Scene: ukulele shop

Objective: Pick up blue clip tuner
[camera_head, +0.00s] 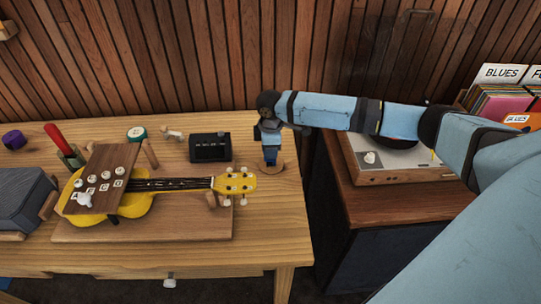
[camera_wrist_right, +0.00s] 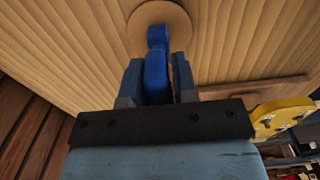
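The blue clip tuner (camera_wrist_right: 157,72) shows between the two fingers of my right gripper (camera_wrist_right: 159,75) in the right wrist view. The fingers are drawn in close along both sides of it. In the head view my right gripper (camera_head: 270,133) points down, and the tuner's lower part (camera_head: 271,157) shows below it, over a round wooden disc (camera_head: 280,171) near the table's right end. The disc also shows in the right wrist view (camera_wrist_right: 183,17). I cannot tell whether the tuner still touches the disc. My left gripper is not in view.
A yellow ukulele (camera_head: 140,204) lies on a wooden board (camera_head: 190,228) left of the disc. A black box (camera_head: 210,148) stands close by on the left. A turntable (camera_head: 390,167) and a record crate (camera_head: 505,95) are at the right. A slatted wall (camera_head: 180,60) is behind.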

